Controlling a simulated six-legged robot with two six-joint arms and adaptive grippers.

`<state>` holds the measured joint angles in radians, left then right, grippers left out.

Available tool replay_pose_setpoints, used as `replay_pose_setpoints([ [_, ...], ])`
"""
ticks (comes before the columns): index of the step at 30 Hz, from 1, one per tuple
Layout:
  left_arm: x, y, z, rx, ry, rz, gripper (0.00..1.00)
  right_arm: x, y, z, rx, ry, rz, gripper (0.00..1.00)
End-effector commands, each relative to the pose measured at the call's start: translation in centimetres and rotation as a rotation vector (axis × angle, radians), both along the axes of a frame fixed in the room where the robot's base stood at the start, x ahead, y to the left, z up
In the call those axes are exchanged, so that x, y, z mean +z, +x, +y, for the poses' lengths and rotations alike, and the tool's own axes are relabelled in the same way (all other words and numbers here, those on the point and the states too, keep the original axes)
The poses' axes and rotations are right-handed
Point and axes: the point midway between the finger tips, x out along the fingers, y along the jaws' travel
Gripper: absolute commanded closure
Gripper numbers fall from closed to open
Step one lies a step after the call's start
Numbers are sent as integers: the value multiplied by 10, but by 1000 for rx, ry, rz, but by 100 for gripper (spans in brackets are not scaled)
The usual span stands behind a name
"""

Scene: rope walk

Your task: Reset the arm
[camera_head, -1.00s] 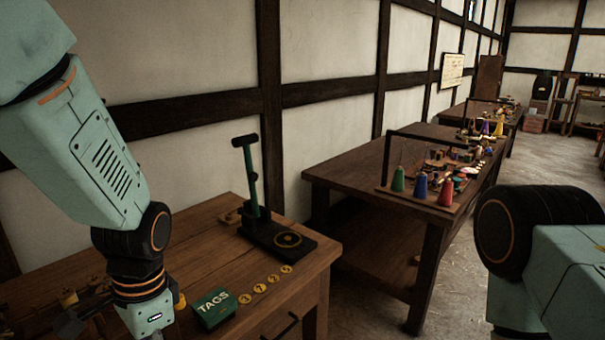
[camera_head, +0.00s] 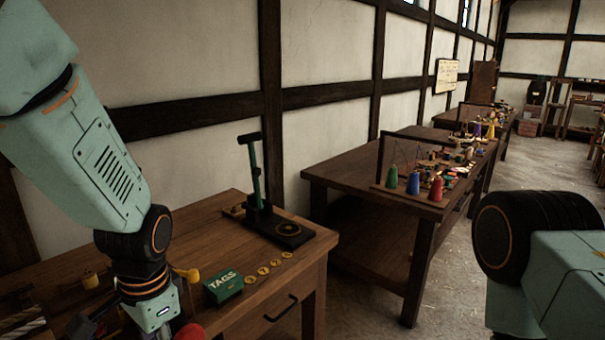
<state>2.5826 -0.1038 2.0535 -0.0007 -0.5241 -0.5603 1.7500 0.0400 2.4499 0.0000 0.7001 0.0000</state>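My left arm comes down from the upper left in pale green, with a black wrist joint and orange rings. Its end is over the near wooden table (camera_head: 250,318), and the fingers are not visible, cut off by the bottom edge. My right arm shows only as a black joint and pale green link at the lower right; its gripper is outside the picture. A red rounded thing (camera_head: 190,332) shows at the bottom edge beside my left wrist; I cannot tell whether it is held.
A green TAGS box (camera_head: 223,286), several yellow discs (camera_head: 263,270) and a black lever press (camera_head: 282,230) stand on the near table. A second table (camera_head: 340,177) holds coloured cones (camera_head: 414,183) under a dark frame. Floor (camera_head: 455,265) is open at right.

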Motion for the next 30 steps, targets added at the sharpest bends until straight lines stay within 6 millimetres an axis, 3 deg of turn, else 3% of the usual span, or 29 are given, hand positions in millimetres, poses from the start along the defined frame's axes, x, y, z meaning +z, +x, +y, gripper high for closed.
replay_pose_setpoints([
  [7,-7,29,-1,113,-24,-189,68,-1,0,0,0,0,0,60],
  [9,-17,33,-1,155,-40,-240,68,-3,0,0,0,0,0,60],
  [12,-42,34,-2,228,-72,-308,68,-11,0,0,0,0,0,60],
  [16,-100,18,-1,347,-122,-368,68,-28,0,0,0,0,0,60],
  [20,-172,-22,-1,473,-167,-377,68,-50,0,0,0,0,0,60],
  [24,-241,-82,1,578,-180,-325,68,-73,0,0,0,0,1,60],
  [30,-310,-176,3,637,-139,-157,68,-98,0,0,0,0,0,60],
])
